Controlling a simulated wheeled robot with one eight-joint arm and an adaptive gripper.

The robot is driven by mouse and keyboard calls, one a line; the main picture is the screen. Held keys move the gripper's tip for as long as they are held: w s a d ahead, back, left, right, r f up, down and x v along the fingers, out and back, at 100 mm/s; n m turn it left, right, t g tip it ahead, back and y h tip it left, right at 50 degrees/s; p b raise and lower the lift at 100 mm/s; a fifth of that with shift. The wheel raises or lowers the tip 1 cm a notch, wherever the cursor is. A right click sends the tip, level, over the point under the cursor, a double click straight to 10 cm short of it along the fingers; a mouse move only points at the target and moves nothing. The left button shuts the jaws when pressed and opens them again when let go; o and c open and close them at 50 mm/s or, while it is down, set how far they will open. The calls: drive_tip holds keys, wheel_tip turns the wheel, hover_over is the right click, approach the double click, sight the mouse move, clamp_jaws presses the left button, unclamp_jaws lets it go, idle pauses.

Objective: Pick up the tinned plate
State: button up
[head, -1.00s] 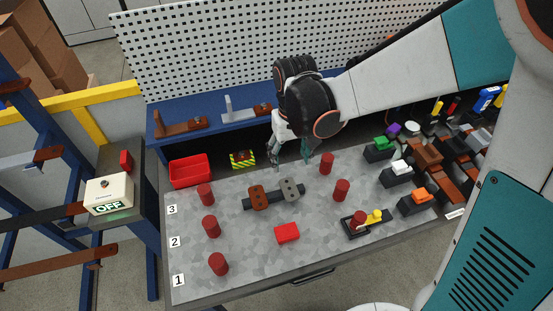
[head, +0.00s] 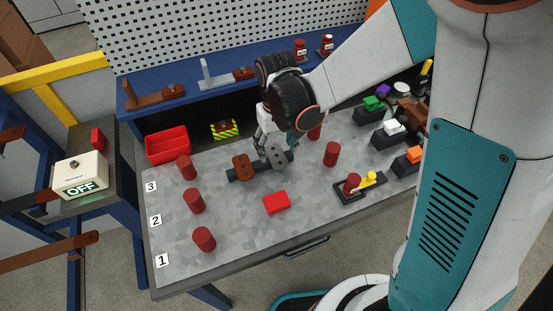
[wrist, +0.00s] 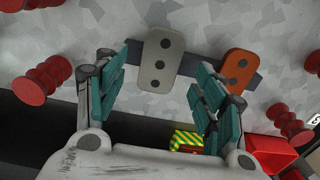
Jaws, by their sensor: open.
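The tinned plate is a grey rounded plate with dark holes (head: 277,156). It rests on a dark bar (head: 233,175) on the bench, beside a brown copper-coloured plate (head: 242,167). In the wrist view the tinned plate (wrist: 162,66) lies between and just beyond the tips of my open fingers, and the copper-coloured plate (wrist: 238,70) is to its right. My gripper (head: 276,145) is above and behind the tinned plate in the head view. It is open and empty; I cannot tell whether a finger touches the plate.
Red posts (head: 194,201) stand on both sides of the bar. A red block (head: 277,202) lies in front. A red bin (head: 167,146) and a striped yellow-green box (head: 225,129) are behind. A black base with a yellow handle (head: 369,180) sits right. The front bench surface has free room.

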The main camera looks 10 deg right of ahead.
sight(276, 156)
wheel_tip(276, 156, down, 2)
drive_tip(key=shift+f+b, duration=0.2)
drive_tip(key=shift+b, duration=0.25)
drive_tip(key=shift+c, duration=0.3)
drive_tip(key=c, duration=1.4)
drive_tip(key=shift+o, duration=0.2)
drive_tip(key=shift+r, duration=0.15)
